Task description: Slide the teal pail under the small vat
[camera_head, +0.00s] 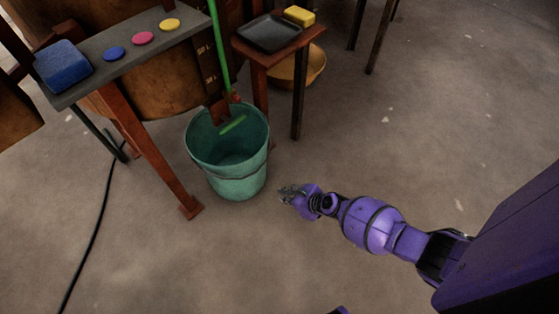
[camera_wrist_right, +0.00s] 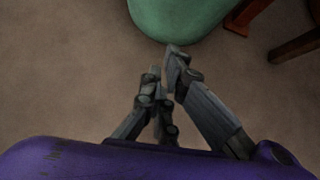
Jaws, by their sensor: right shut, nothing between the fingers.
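The teal pail (camera_head: 240,186) stands upright on the floor by the front of a wooden vat (camera_head: 160,88). A green tube or rod reaches down from above to its open mouth, and a green strip shows inside it. My right gripper (camera_head: 284,190) is shut and empty, low and just right of the pail, with a gap between them. In the right wrist view the pail (camera_wrist_right: 178,18) is at the top, beyond the closed fingertips (camera_wrist_right: 170,65). My left gripper is not in view. Whether this vat is the small one, I cannot tell.
A bench (camera_head: 90,82) with a blue sponge (camera_head: 63,65) and coloured discs stands at left, its leg left of the pail. Floor at right is clear; a black cable lies left.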

